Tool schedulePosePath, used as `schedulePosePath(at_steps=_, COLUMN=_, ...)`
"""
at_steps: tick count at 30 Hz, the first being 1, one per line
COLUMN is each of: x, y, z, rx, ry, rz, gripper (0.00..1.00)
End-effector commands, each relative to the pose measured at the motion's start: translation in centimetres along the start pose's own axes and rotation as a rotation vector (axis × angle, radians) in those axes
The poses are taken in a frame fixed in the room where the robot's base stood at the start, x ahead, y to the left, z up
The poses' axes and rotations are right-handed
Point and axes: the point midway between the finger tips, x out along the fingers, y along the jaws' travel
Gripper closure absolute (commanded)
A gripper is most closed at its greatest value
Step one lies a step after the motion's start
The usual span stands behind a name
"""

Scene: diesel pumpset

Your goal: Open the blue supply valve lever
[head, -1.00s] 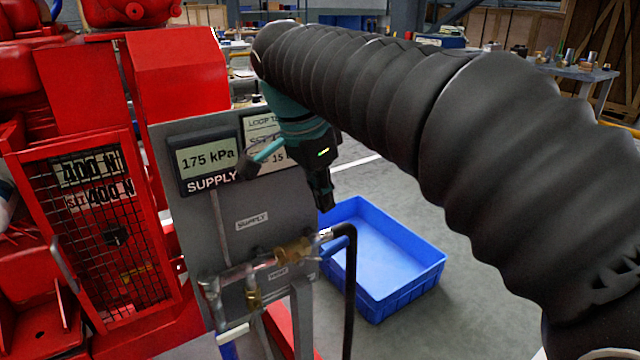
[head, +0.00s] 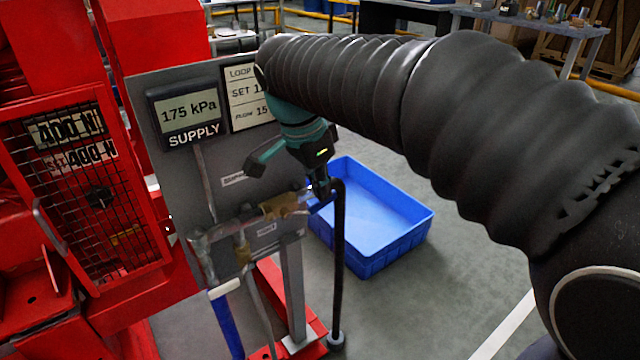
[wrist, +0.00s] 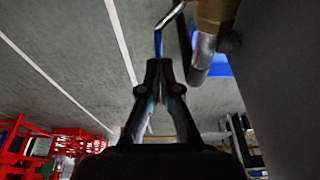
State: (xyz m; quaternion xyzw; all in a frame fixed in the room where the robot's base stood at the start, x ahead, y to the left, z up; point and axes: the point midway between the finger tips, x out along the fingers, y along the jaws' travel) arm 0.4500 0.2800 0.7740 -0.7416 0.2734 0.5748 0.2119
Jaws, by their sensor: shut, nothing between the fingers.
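The brass supply valve (head: 283,206) sits on a pipe at the front of the grey panel. Its blue lever (head: 320,201) points right, partly hidden by my gripper in the head view. In the wrist view the lever (wrist: 158,43) hangs from a bent metal stem beside the brass body (wrist: 213,15), its blue end just beyond my fingertips. My gripper (head: 320,188) is shut and empty, pointing down close to the lever. Its fingers also show in the wrist view (wrist: 158,66). I cannot tell whether they touch the lever.
A black hose (head: 339,260) hangs right of the valve. A blue crate (head: 392,240) stands on the floor behind. The panel display (head: 190,112) reads 175 kPa, SUPPLY. A red caged machine (head: 85,190) is at left.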

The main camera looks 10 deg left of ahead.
Motion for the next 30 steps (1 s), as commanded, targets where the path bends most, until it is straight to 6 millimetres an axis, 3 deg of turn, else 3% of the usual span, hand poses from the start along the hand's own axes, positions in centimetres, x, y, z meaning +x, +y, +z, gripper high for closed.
schedulePosePath(at_steps=6, x=2.1, y=0.0, z=-0.8, rx=0.001, ry=0.000, rz=0.002, gripper=1.00)
schedulePosePath(at_steps=17, x=2.0, y=0.0, z=-0.8, rx=0.000, ry=0.000, rz=0.002, gripper=1.00)
schedulePosePath(at_steps=25, x=-1.2, y=0.0, z=-1.9, rx=0.005, ry=0.001, rz=-0.002, gripper=1.00)
schedulePosePath(at_steps=30, x=-4.4, y=0.0, z=-2.8, rx=0.008, ry=0.001, rz=-0.004, gripper=1.00)
